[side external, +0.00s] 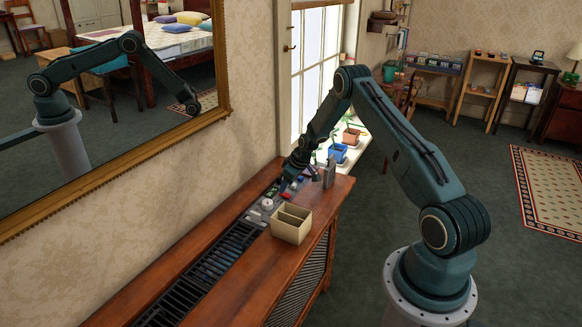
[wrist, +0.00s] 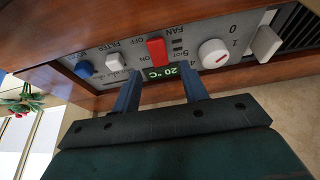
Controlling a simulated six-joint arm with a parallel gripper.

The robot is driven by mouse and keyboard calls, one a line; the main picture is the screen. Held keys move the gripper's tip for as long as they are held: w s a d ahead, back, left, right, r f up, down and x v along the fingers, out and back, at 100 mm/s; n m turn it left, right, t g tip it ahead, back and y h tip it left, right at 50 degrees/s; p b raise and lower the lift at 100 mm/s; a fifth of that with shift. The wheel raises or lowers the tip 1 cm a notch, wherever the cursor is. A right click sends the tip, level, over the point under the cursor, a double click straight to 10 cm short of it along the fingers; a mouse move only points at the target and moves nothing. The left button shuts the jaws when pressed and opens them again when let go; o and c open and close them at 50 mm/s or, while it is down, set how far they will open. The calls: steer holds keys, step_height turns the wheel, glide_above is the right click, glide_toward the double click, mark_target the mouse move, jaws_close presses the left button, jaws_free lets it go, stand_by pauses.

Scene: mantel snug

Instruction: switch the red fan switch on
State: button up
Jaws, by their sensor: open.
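The red fan switch (wrist: 157,50) is on a grey control panel (wrist: 187,52), seen upside down in the wrist view beside the word FAN. Which way it is set I cannot tell. My gripper (wrist: 160,77) is open and empty. Its two blue fingers point at the panel, one to each side of the green 20 °C display (wrist: 162,74), with the red switch just beyond their tips. Whether they touch the panel is unclear. In the side external view my gripper (side external: 284,181) is low over the panel and partly hides it.
A white dial (wrist: 214,53) and a white slider (wrist: 266,43) lie right of the switch. A white knob (wrist: 115,62) and a blue knob (wrist: 84,69) lie left. A beige divided box (side external: 291,225) stands on the wooden cabinet (side external: 250,275). Potted plants (side external: 338,153) stand by the window.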

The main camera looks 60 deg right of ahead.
mark_target(285, 194)
steer(key=shift+x, duration=1.75)
